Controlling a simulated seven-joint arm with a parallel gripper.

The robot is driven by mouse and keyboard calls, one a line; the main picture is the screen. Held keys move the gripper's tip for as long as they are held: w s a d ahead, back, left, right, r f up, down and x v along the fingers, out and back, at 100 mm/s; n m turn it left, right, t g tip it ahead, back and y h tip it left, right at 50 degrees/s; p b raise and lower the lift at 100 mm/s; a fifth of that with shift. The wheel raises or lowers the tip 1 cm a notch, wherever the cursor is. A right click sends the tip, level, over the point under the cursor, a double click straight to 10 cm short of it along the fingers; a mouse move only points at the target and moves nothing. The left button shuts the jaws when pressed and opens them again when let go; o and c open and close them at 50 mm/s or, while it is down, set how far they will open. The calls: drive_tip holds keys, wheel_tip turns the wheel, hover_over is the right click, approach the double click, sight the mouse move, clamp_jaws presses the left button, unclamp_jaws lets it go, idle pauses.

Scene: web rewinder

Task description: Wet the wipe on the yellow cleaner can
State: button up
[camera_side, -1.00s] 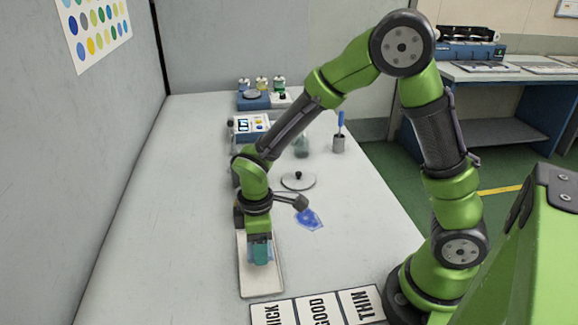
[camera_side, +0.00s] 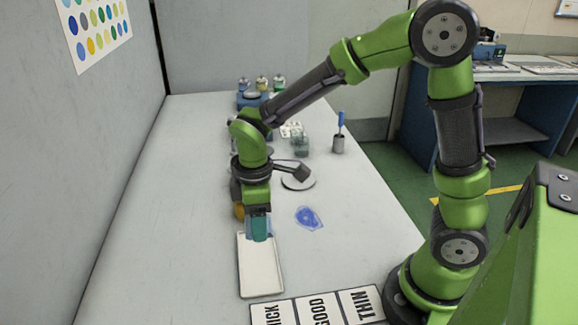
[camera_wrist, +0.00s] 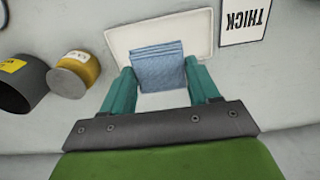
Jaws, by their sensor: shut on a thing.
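My gripper (camera_side: 259,229) has teal fingers and is shut on a folded blue wipe (camera_wrist: 158,70), held between the fingertips in the wrist view. It hangs above the far end of the white tray (camera_side: 261,272). The yellow cleaner can (camera_side: 239,210) shows only in part in the side view, just left of my gripper and partly hidden by my wrist. In the wrist view the can (camera_wrist: 75,76) stands to the left of my fingers, apart from them, with a pale top.
A dark cylinder with a yellow label (camera_wrist: 22,82) stands beside the can. A blue film patch (camera_side: 309,218) and a round lid (camera_side: 298,181) lie to the right. THICK, GOOD and THIN cards (camera_side: 318,307) lie at the front. Open table lies right of the tray.

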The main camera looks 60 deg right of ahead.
drive_tip(key=shift+m, duration=0.3)
drive_tip(key=w+d+r, duration=0.1)
drive_tip(key=w+d, duration=0.2)
drive_tip(key=w, duration=0.1)
drive_tip(key=w+d+r, duration=0.1)
drive_tip(key=w+d, duration=0.3)
drive_tip(key=w+d+r, duration=0.1)
drive_tip(key=w+d, duration=0.2)
drive_tip(key=w, duration=0.2)
drive_tip(key=shift+d+r, duration=0.15)
drive_tip(key=shift+d, duration=0.2)
drive_tip(key=shift+a+f, duration=0.1)
drive_tip(key=shift+f, duration=2.6)
drive_tip(key=shift+f, duration=1)
drive_tip(key=shift+r, duration=3.55)
